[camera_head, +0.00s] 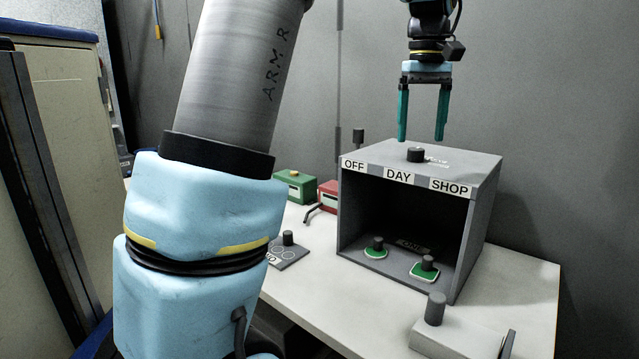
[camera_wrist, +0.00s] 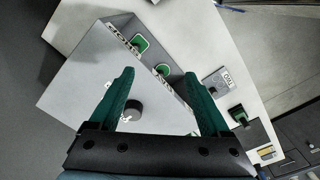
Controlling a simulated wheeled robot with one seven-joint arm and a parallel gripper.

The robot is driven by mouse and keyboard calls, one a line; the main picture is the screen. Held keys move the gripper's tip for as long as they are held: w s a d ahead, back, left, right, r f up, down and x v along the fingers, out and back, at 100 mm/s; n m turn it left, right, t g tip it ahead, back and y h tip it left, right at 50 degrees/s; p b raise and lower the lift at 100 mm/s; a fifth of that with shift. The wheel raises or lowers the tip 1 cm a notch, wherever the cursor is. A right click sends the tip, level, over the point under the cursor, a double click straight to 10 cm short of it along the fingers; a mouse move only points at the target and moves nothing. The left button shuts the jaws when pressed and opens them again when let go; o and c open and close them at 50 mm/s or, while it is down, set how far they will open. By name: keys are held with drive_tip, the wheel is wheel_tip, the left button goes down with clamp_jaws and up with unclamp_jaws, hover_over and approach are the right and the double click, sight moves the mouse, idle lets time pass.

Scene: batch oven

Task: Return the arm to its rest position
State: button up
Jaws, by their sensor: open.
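My gripper (camera_head: 422,112) hangs above the grey batch oven box (camera_head: 480,190), its two green fingers apart and pointing down with nothing between them. In the wrist view, my gripper (camera_wrist: 165,100) is open over the box's grey top (camera_wrist: 85,75), and a dark round knob (camera_wrist: 132,108) shows between the fingers. The same knob (camera_head: 416,155) stands on the box top in the head view, below the fingertips and apart from them. My arm, a grey tube and light blue joints, fills the left middle of the head view.
The box's open front shows two green pads with dark knobs (camera_head: 424,265) inside. A green box (camera_head: 295,186) and a red box (camera_head: 328,195) stand behind left on the white table (camera_head: 320,300). A grey block with a knob (camera_head: 435,308) sits at the front right.

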drive_tip(key=s+a+f+b, duration=0.1)
drive_tip(key=s+a+f, duration=0.1)
drive_tip(key=a+f, duration=1.4)
drive_tip(key=s+a+f+m+t, duration=0.1)
drive_tip(key=s+a+f+m, duration=0.1)
drive_tip(key=s+a+f, duration=0.6)
drive_tip(key=shift+s+a+f+b, duration=0.45)
drive_tip(key=shift+a+f, duration=0.1)
drive_tip(key=shift+a, duration=0.55)
drive_tip(key=shift+o, duration=0.3)
